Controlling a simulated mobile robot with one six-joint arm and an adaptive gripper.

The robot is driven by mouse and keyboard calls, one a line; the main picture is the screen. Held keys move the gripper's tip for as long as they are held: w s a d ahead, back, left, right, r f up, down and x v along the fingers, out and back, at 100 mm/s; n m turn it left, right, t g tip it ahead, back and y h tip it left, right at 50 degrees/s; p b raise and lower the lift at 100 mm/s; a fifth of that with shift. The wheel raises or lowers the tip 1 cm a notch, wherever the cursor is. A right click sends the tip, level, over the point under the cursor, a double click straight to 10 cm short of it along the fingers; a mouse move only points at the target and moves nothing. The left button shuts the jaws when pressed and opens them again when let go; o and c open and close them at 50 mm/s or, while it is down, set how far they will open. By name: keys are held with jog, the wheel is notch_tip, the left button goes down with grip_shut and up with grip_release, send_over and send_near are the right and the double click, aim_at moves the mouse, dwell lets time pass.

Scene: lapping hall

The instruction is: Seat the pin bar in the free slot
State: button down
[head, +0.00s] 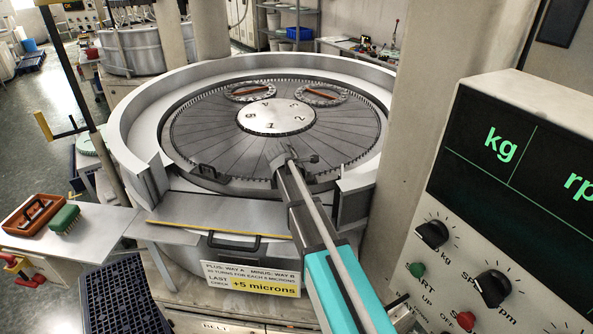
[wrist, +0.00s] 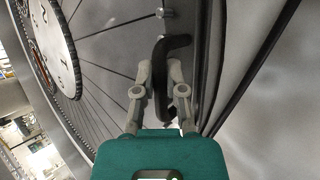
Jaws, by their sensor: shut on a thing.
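My gripper (head: 290,160) reaches over the near part of the round grooved plate (head: 240,155). In the wrist view my gripper (wrist: 159,72) is shut on a black curved handle (wrist: 178,42), with one finger on each side. I cannot tell from these views whether this handle belongs to the pin bar. What lies under it is hidden by the handle and my fingers. The plate has many radial lines and a pale numbered disc (head: 275,117) at its centre. I cannot single out the free slot.
Two toothed rings, left (head: 250,91) and right (head: 323,95), lie at the plate's back. Another black handle (head: 205,170) stands at its near-left edge. A pillar (head: 420,110) and control panel (head: 515,190) stand right. A green brush (head: 64,219) lies left.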

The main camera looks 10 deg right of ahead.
jog(key=shift+f+b, duration=0.5)
jog(key=shift+f, duration=0.05)
jog(key=c, duration=0.6)
grip_release()
jog(key=shift+d, duration=0.1)
jog(key=shift+c, duration=0.2)
jog(key=shift+r, duration=0.2)
notch_tip(320, 180, up, 9)
jog(key=p, duration=0.9)
jog(key=shift+f, duration=0.2)
jog(key=shift+s+f, duration=0.1)
jog(key=shift+f, duration=0.05)
